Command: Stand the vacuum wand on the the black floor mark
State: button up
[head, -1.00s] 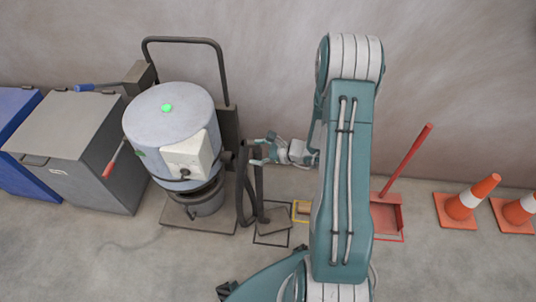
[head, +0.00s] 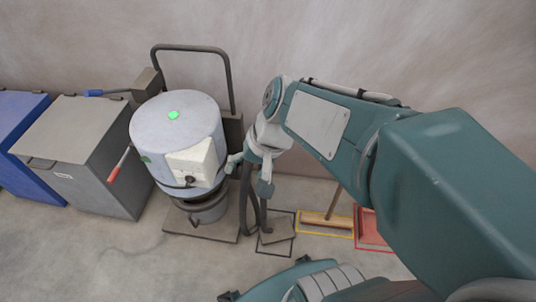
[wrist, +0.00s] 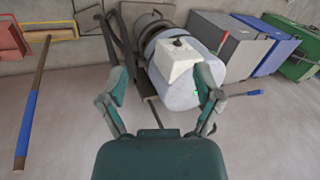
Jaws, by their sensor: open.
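The dark vacuum wand (head: 263,213) stands beside the vacuum, its flat floor nozzle (head: 277,232) within the black outlined floor mark (head: 277,252). The nozzle also shows in the wrist view (wrist: 89,19), with the dark wand and hose (wrist: 112,38) rising beside it. My gripper (head: 250,174) is open near the wand's upper part in the head view and hides some of it. In the wrist view my gripper's fingers (wrist: 161,76) are spread wide with nothing held between them. The drum of the vacuum lies beyond the fingers. I cannot tell whether a finger touches the wand.
The grey vacuum drum (head: 165,118) is close left of my gripper. A broom (head: 327,220) stands in the yellow mark and a red dustpan (head: 370,228) is right of it.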

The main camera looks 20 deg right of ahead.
jog(key=s+d+r+n+t+h, duration=0.3)
jog(key=s+r+n+h, duration=0.1)
jog(key=s+r, duration=0.1)
jog(key=shift+r, duration=0.45)
dwell(1.8)
